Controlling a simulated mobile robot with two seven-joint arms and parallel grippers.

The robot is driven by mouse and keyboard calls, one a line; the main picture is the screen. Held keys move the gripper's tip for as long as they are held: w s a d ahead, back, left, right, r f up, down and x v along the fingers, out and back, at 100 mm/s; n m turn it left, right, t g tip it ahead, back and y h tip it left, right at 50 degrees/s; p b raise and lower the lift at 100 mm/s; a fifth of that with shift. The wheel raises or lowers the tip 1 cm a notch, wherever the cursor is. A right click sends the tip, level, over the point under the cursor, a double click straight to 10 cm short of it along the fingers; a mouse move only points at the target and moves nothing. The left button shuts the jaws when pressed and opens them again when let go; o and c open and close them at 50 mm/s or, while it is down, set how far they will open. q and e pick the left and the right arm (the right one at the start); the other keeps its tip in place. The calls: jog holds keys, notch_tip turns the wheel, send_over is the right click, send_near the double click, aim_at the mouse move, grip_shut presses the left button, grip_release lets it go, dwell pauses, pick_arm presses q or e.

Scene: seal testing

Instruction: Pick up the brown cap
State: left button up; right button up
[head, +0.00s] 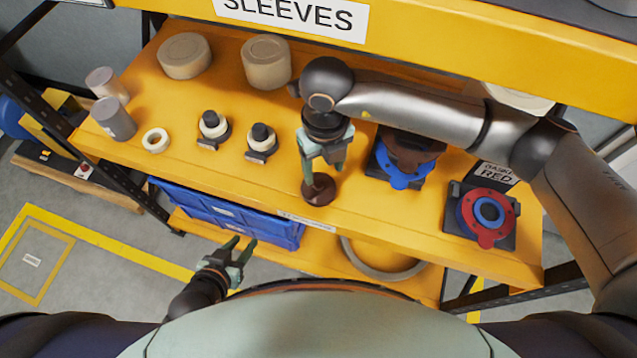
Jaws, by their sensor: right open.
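The brown cap (319,191) is a small dark brown round piece near the front edge of the yellow shelf, in the middle of the head view. My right gripper (308,172) points down at it from above, with its fingers open. A fingertip overlaps the cap's upper left edge in the picture; I cannot tell whether they touch. My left gripper (241,251) is open and empty, low in front of the shelf, left of the picture's middle.
The yellow shelf (235,178) also holds beige cylinders (266,62), grey cylinders (114,119), a white ring (156,140), two black-and-white fittings (212,127), a blue flange (400,172) and a red-and-blue flange (487,213). A yellow board marked SLEEVES (420,40) overhangs the back. A blue crate (240,218) sits below.

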aim_at(318, 183)
jog(key=f, duration=0.3)
jog(key=a+f, duration=0.1)
jog(key=f, duration=0.1)
jog(key=shift+w+f+p, duration=0.1)
jog(key=shift+w+p, duration=0.05)
jog(key=shift+p, duration=0.15)
grip_shut()
